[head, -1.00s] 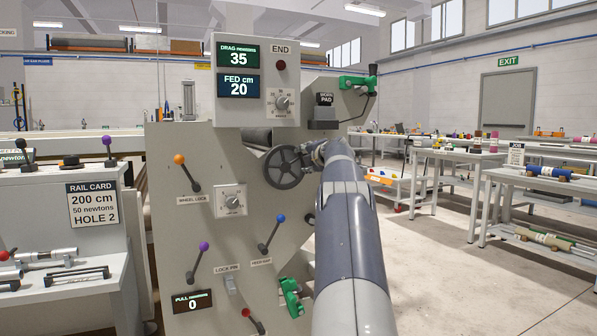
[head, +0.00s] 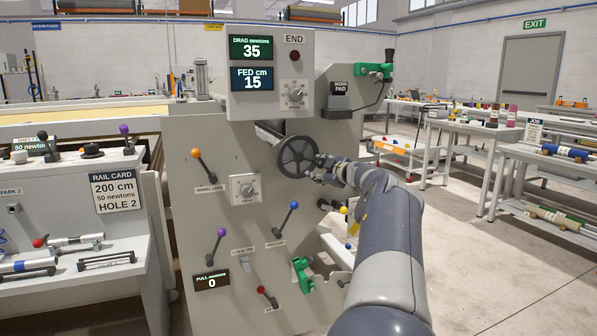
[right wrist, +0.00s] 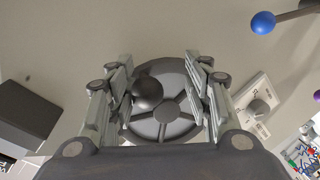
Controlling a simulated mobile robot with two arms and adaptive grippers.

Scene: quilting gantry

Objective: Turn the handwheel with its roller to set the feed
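The dark spoked handwheel (head: 298,157) is on the right part of the grey machine panel. My right gripper (head: 322,170) is at the wheel's right edge. In the right wrist view the handwheel (right wrist: 167,112) shows between the two fingers of my right gripper (right wrist: 160,98), which stand apart. A black ball knob (right wrist: 148,93) on the wheel lies between them, close to the left finger; I cannot tell if they touch. The FED display (head: 252,78) reads 15 cm, and the drag display (head: 251,47) reads 35 newtons. The roller behind the panel is mostly hidden. My left gripper is out of view.
The panel carries an orange-knobbed lever (head: 196,153), a blue-knobbed lever (head: 293,205), a purple-knobbed lever (head: 221,232) and a red-knobbed lever (head: 262,290). A rail card (head: 118,190) reads 200 cm, 50 newtons, hole 2. Workbenches stand at the right beyond open floor.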

